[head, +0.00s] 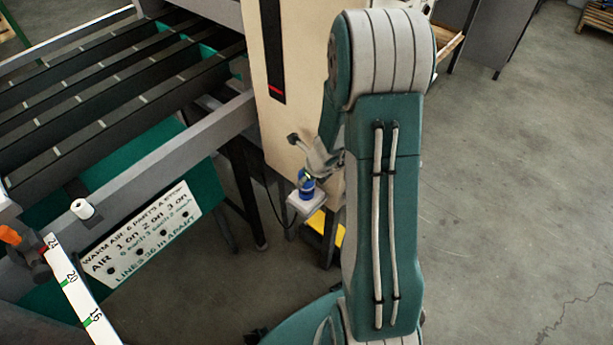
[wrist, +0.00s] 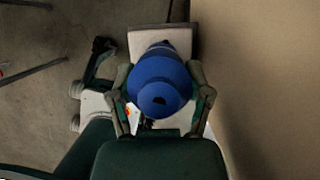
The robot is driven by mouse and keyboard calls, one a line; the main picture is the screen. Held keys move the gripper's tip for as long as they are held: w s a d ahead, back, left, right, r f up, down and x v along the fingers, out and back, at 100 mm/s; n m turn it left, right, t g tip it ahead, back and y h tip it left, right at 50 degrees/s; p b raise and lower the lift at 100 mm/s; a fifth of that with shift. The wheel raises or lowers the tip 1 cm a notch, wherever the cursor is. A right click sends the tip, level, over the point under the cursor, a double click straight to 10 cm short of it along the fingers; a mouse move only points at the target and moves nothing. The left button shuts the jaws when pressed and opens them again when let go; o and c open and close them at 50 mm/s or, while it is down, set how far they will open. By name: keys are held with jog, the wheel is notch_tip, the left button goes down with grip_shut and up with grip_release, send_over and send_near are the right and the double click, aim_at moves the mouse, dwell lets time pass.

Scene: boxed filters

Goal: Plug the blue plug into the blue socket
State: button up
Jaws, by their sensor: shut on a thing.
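The blue plug (wrist: 160,82) is between the two fingers of my gripper (wrist: 159,73) in the wrist view, with a finger along each side. My gripper is shut on it. In the head view a small blue part (head: 306,188) shows at the end of my gripper (head: 309,174), just above a pale box (head: 304,204). The pale box also shows behind the plug in the wrist view (wrist: 145,40). I cannot make out the blue socket apart from the plug, nor tell whether the plug touches the box.
A tall cream cabinet (head: 283,128) stands right behind my gripper; its face fills the right of the wrist view (wrist: 265,90). A dark cable hangs by the pale box. A slatted machine bed (head: 90,105) with a lettered sign (head: 140,238) is at left. Open floor (head: 520,170) lies at right.

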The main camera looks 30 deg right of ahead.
jog(key=shift+f, duration=1.25)
jog(key=o, duration=1.2)
jog(key=shift+o, duration=0.2)
jog(key=v, duration=1.1)
jog(key=shift+r, duration=0.4)
